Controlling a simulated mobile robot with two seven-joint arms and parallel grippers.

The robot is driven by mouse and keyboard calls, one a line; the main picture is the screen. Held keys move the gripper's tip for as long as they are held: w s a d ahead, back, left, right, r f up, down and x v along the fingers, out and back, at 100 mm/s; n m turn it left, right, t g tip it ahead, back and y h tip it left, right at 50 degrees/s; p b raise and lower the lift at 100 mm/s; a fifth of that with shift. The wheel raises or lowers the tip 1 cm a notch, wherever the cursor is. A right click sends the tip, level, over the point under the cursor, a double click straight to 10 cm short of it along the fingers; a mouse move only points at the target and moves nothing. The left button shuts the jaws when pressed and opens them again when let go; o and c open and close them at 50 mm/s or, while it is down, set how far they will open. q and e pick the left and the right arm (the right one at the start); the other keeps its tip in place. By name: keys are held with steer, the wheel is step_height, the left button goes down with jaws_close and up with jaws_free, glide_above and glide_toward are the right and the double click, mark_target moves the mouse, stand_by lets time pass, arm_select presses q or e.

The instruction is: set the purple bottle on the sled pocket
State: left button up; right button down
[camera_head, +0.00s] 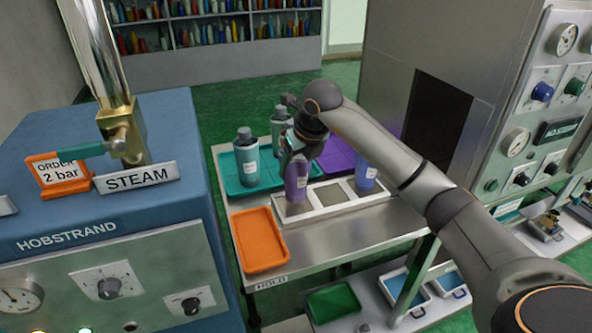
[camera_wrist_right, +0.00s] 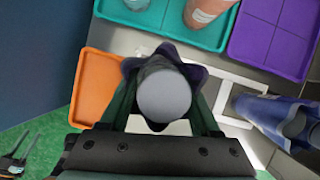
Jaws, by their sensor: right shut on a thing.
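The purple bottle (camera_head: 297,182) is upright at the left end of the pale sled (camera_head: 338,211) on the steel table. My right gripper (camera_head: 299,148) is shut on its upper part from above. In the right wrist view the bottle's grey cap (camera_wrist_right: 165,97) sits between my fingers, with purple shoulders around it. The bottle's base is over or in the left pocket; I cannot tell whether it touches the floor of the pocket. The middle pocket (camera_head: 333,194) is empty. A blue bottle (camera_head: 366,178) stands at the sled's right pocket. My left gripper is not in view.
An empty orange tray (camera_head: 259,240) lies at front left. The blue steam cabinet (camera_head: 130,215) stands left; a grey machine (camera_head: 400,50) stands right.

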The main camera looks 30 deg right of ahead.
steer(key=shift+f, duration=0.95)
steer(key=shift+f, duration=0.1)
steer(key=shift+c, duration=0.6)
jaws_free()
steer(key=shift+f, duration=0.1)
steer(key=shift+r, duration=0.3)
steer(key=v, duration=1.2)
steer(key=shift+f, duration=0.15)
